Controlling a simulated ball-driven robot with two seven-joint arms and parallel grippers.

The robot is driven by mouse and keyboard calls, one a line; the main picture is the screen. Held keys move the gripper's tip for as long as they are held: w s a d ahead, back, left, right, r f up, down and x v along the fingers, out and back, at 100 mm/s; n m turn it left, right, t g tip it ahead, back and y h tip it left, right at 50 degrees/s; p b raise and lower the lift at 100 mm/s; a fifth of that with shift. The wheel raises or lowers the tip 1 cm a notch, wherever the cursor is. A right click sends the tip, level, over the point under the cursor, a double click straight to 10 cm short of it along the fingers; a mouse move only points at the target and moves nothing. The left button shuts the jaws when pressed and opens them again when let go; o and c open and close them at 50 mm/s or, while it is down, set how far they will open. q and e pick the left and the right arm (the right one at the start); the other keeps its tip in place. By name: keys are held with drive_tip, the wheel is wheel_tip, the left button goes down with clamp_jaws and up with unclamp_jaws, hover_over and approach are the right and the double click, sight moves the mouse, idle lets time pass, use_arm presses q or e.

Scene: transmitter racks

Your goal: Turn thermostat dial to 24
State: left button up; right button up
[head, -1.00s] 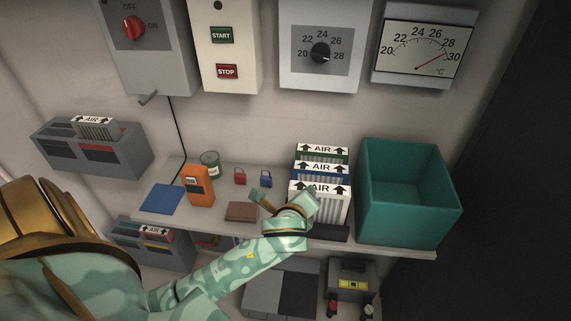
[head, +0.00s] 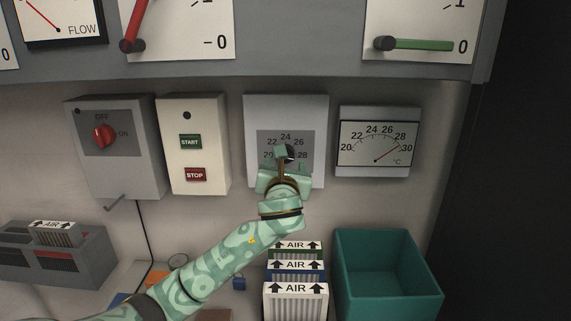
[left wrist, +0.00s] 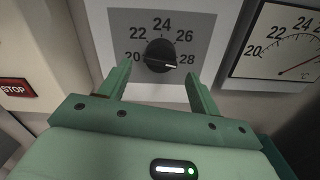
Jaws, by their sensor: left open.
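The thermostat panel (head: 250,110) is a pale wall plate with a grey scale marked 20 to 28. Its black dial (left wrist: 160,55) shows clearly in the left wrist view, with the white mark pointing right at about 28. In the head view the dial (head: 290,152) is partly hidden by my left gripper (head: 284,153). In the left wrist view my left gripper (left wrist: 159,74) is open, one finger on either side below the dial. I cannot tell whether either finger touches it. My right gripper is not in view.
A temperature gauge (head: 376,142) hangs to the right, its needle near 30. To the left are the START/STOP panel (head: 191,120) and a red rotary switch (head: 104,136). Below stand AIR filters (head: 295,289) and a teal bin (head: 388,275). Large gauges hang above.

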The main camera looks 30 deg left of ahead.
use_arm(q)
drive_tip(key=x, duration=0.4)
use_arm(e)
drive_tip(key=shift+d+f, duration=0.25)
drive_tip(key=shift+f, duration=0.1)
use_arm(q)
drive_tip(key=c, duration=0.9)
drive_tip(key=shift+c, duration=0.2)
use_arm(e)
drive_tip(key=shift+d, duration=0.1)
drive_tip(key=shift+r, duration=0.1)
